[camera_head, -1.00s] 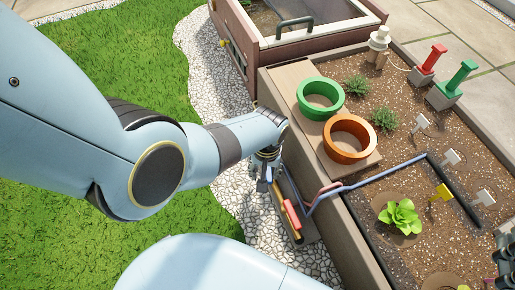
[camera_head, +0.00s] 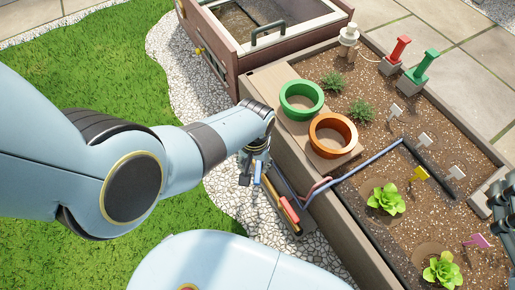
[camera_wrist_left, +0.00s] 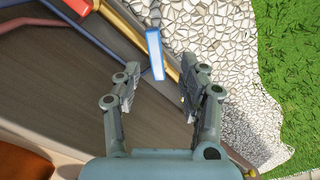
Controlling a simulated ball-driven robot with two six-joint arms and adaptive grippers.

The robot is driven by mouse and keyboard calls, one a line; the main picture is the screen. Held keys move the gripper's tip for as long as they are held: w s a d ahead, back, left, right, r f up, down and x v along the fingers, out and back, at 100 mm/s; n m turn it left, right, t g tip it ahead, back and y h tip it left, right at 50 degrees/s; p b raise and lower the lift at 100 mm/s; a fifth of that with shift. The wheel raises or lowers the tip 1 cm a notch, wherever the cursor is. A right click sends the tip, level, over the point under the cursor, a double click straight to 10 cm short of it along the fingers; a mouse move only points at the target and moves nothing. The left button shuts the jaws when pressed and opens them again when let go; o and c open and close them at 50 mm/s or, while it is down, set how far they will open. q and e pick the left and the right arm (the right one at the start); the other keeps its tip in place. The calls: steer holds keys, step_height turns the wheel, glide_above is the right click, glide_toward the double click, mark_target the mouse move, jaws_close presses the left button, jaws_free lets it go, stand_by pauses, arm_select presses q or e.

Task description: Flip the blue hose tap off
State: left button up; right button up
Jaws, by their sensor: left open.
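The blue hose tap lever (camera_head: 257,173) shows on the outer long side of the raised bed, beside my left gripper. In the left wrist view the blue lever (camera_wrist_left: 155,53), with a pale face, stands across a yellow-brown pipe (camera_wrist_left: 122,20). My left gripper (camera_head: 250,172) points down there, its fingers apart and empty. In the left wrist view the lever's near end lies ahead of and between the fingertips (camera_wrist_left: 160,72); contact cannot be made out. A dark jointed part at the right edge, seemingly my right gripper (camera_head: 505,208), is cut off.
A red tap lever (camera_head: 289,209) sits farther along the same pipe. A blue hose (camera_head: 365,163) and a reddish hose (camera_head: 314,190) run over the bed wall. Green (camera_head: 302,101) and orange (camera_head: 333,136) pots stand on the bed. White gravel (camera_head: 222,185) lies below the left gripper.

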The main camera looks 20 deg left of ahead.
arm_select(q)
step_height(320, 180, up, 4)
steer(key=p, duration=0.3)
steer(key=shift+r, duration=0.2)
arm_select(e)
steer(key=shift+t, duration=0.3)
steer(key=r, duration=0.3)
steer(key=w+d+r, duration=0.1)
steer(key=r, duration=0.1)
steer(key=shift+r, duration=0.25)
